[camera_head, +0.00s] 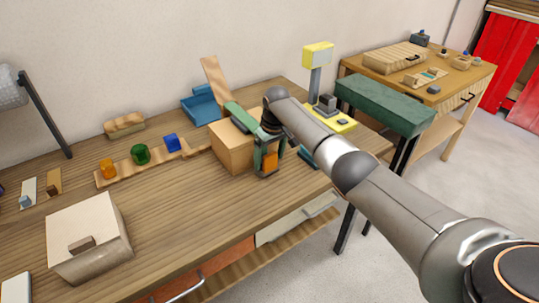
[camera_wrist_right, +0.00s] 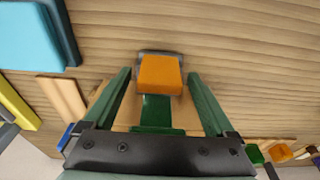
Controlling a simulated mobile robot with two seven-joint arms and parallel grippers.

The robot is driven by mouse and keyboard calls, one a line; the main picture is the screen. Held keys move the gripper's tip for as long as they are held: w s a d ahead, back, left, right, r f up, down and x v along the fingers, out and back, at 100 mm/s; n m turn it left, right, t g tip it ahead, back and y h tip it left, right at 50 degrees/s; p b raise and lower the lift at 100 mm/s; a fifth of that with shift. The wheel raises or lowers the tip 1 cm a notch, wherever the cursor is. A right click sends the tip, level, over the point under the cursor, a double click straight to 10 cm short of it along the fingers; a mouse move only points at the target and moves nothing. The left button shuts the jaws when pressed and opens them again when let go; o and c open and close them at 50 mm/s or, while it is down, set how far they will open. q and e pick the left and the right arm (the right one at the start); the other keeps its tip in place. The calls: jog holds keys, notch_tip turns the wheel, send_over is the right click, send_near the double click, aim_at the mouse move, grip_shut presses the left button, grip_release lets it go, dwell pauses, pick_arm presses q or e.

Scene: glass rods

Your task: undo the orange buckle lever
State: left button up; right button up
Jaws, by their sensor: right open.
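The orange buckle lever (camera_head: 270,161) is on the front of a wooden box (camera_head: 231,150) on the workbench. In the right wrist view the lever (camera_wrist_right: 160,74) is a squarish orange block on a dark mount, with a green strap (camera_wrist_right: 156,112) running from it toward the gripper. My right gripper (camera_head: 267,150) is at the front of the box. Its two green fingers (camera_wrist_right: 160,78) are apart, one on each side of the lever, with a visible gap on both sides. My left gripper is out of view.
A blue tray (camera_head: 201,108) and a yellow-headed stand (camera_head: 318,57) are behind the box. A wooden strip with coloured pieces, including a green cylinder (camera_head: 140,154), lies left. A pale box (camera_head: 88,237) stands front left. Bare bench top lies in front of the lever.

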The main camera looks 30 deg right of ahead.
jog(key=shift+r, duration=0.6)
notch_tip(320, 180, up, 11)
jog(key=s, duration=0.2)
